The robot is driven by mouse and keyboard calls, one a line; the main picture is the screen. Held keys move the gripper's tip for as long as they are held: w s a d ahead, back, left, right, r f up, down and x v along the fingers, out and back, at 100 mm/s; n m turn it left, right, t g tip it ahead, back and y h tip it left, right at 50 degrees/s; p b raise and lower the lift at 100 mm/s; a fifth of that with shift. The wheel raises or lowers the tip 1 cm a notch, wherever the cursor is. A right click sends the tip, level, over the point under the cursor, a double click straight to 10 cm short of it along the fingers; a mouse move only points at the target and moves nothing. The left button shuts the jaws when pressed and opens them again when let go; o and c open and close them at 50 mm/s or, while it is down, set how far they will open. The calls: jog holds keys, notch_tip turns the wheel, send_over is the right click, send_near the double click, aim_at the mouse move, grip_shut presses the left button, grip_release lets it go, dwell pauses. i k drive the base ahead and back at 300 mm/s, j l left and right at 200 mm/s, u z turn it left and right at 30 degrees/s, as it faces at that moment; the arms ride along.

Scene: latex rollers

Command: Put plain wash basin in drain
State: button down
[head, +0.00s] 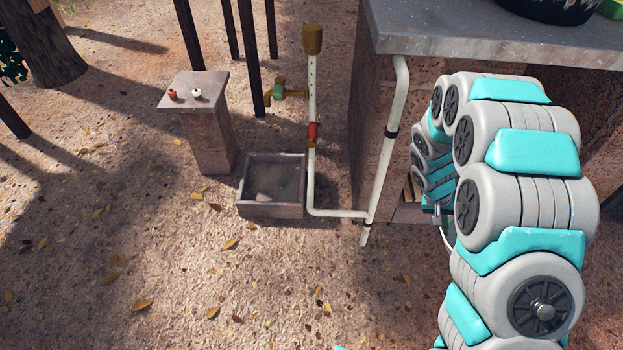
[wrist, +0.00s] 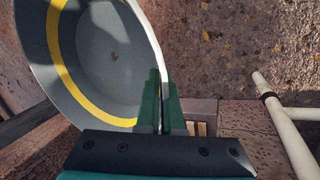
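A grey wash basin (wrist: 108,85) with a yellow band inside fills the upper left of the wrist view, tilted on its side. My gripper (wrist: 162,80) has its green fingers shut on the basin's rim, one on each side of the wall. The drain (head: 268,210) is a low square stone box on the ground in the head view, below the tap pipe. In the head view my arm hides the gripper, and the basin does not show there.
A white pipe (head: 312,170) with a tap (head: 285,93) rises beside the drain and joins another pipe (head: 386,140) by the stone counter (head: 470,35). A short pillar (head: 205,140) with two small items stands left of the drain. The ground in front is clear.

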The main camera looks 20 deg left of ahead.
aim_at(274, 184)
jog(key=k+j+u, duration=0.15)
jog(key=j, duration=0.4)
jog(key=j+u, duration=0.15)
jog(key=j, duration=0.35)
jog(key=i+j+u, duration=0.15)
jog(key=i+u, duration=0.25)
jog(key=i+l, duration=0.1)
jog(key=l, duration=0.2)
jog(key=i+l, duration=0.1)
jog(key=l, duration=0.2)
